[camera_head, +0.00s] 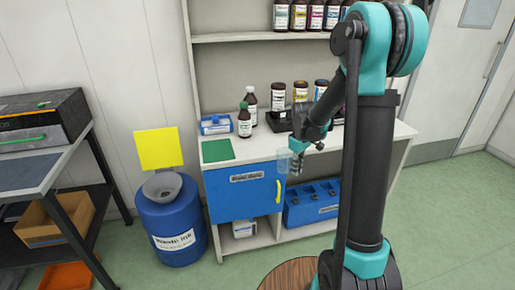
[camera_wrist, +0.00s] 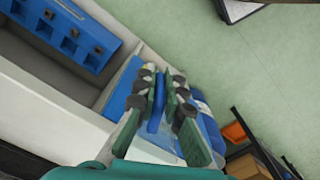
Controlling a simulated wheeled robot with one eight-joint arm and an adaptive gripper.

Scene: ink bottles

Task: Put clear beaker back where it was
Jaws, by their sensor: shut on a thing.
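The clear beaker (camera_head: 284,161) shows in the head view as a pale, see-through shape, held in the air in front of the counter's front edge, near the top right of the blue cabinet door. My gripper (camera_head: 294,160) is shut on it from the right. In the wrist view the two green-and-grey fingers of my gripper (camera_wrist: 162,100) reach forward; the beaker is hard to make out between them against the blue behind. A green mat (camera_head: 217,151) lies bare on the counter, to the left of the beaker.
The white counter (camera_head: 262,148) holds brown bottles (camera_head: 245,122), a blue-and-white box (camera_head: 215,125) and a dark rack of ink bottles at the back. Below are the blue door (camera_head: 240,198) and a blue bin (camera_head: 312,203). A blue waste drum (camera_head: 172,222) stands at left.

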